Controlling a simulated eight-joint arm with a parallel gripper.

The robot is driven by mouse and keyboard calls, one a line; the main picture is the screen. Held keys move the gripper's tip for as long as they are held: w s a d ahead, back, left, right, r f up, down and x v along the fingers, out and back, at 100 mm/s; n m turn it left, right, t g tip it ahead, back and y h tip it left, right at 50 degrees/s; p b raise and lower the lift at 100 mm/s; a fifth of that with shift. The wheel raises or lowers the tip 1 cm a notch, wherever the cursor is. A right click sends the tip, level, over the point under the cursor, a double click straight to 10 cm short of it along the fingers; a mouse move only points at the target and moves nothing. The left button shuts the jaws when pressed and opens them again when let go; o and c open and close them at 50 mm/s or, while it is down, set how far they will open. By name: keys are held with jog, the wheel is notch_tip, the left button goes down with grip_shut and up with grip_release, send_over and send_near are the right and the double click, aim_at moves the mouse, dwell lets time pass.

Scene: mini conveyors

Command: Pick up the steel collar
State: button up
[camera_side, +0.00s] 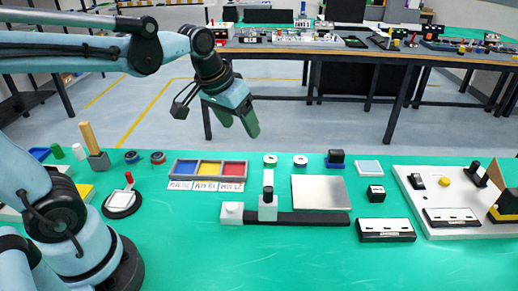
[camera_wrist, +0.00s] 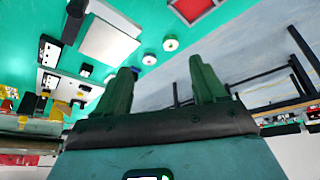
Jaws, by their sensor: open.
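No part is plainly recognisable as the steel collar. Two small round white-topped pieces are possible candidates: a left one (camera_side: 270,160) and a right one (camera_side: 301,160), standing at the back edge of the green table. They also show in the wrist view, one higher (camera_wrist: 171,43) and one lower (camera_wrist: 148,58). My gripper (camera_side: 238,121) has green fingers and hangs in the air above and behind the table's back edge, left of these pieces. In the wrist view my gripper (camera_wrist: 163,72) has its fingers apart with nothing between them.
A grey tray with red, yellow and blue compartments (camera_side: 176,176) lies left of centre. A dark rail fixture (camera_side: 305,218) and a flat metal plate (camera_side: 320,192) are at the centre. A white board (camera_side: 430,222) with parts is at right. The front of the table is clear.

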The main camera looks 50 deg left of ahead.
jog(key=w+a+n+g, duration=0.2)
jog(key=w, duration=0.5)
jog(key=n+g, duration=0.2)
jog(key=g, duration=0.1)
send_over(271, 158)
notch_tip(271, 158, down, 5)
notch_tip(271, 158, down, 7)
jog(key=shift+s+a+r, duration=0.1)
jog(key=shift+a, duration=0.05)
jog(key=shift+d+f, duration=0.2)
jog(key=shift+f, duration=2.55)
jog(key=c, duration=1.2)
jog(key=shift+o, duration=0.2)
jog(key=shift+r, duration=0.1)
